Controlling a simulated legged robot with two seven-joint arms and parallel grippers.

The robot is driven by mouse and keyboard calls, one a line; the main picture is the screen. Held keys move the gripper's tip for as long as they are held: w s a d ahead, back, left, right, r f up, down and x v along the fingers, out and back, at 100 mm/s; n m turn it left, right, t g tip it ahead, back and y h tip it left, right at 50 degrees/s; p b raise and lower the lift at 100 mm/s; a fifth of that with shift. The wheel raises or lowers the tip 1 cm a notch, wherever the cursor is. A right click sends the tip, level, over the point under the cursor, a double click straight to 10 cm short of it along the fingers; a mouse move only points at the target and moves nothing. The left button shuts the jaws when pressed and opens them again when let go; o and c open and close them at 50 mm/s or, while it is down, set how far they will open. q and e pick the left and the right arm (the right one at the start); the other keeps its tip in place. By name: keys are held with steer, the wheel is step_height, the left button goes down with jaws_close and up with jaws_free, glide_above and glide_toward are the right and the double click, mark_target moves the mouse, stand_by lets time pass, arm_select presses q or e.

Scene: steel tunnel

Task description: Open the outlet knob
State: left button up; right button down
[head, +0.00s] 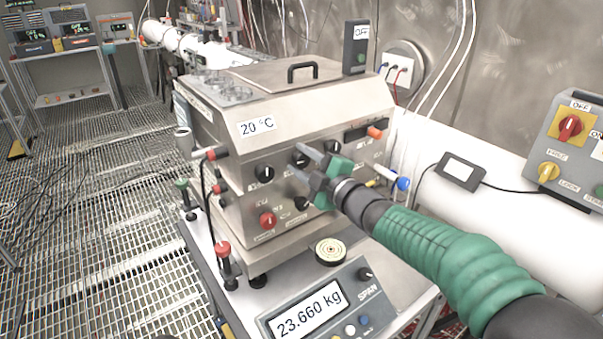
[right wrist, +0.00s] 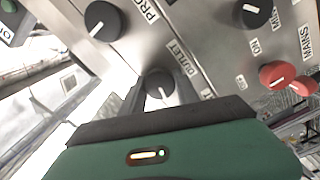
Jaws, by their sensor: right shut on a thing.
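The outlet knob (right wrist: 159,84) is a small black knob with a white pointer line, below its OUTLET label (right wrist: 184,55) on the steel panel in the right wrist view. Its pointer aims toward the bottom of that picture. My right gripper (head: 297,161) reaches the front of the steel bath unit (head: 225,150) in the head view. Its two grey fingers are shut on the outlet knob, one at each side, as the right wrist view shows. In the head view the fingers partly cover that part of the panel. My left gripper is out of view.
Other black knobs (head: 264,174) and a red knob (head: 267,220) sit close by on the panel. Red and blue-tipped fittings (head: 402,183) stick out at its sides. A scale (head: 318,305) reading 23.660 kg stands in front. A lidded top with handle (head: 302,68) lies above.

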steer(key=n+b, duration=0.2)
steer(key=f+n+b, duration=0.1)
steer(key=n+b, duration=0.1)
steer(key=shift+a+f+n, duration=0.1)
steer(key=shift+f+n, duration=0.1)
steer(key=shift+n, duration=0.1)
steer(key=n+b, duration=0.3)
steer(key=shift+f+n, duration=0.1)
steer(key=shift+n, duration=0.2)
steer(key=n+b, duration=0.3)
steer(key=n, duration=0.1)
steer(key=shift+n+b, duration=1)
steer(key=shift+n, duration=0.8)
steer(key=c, duration=1.3)
jaws_free()
steer(key=shift+c, duration=0.2)
steer(key=o, duration=0.4)
steer(key=shift+s+r, duration=0.1)
steer(key=shift+r, duration=0.15)
steer(key=shift+o, duration=0.2)
steer(key=shift+r, duration=0.15)
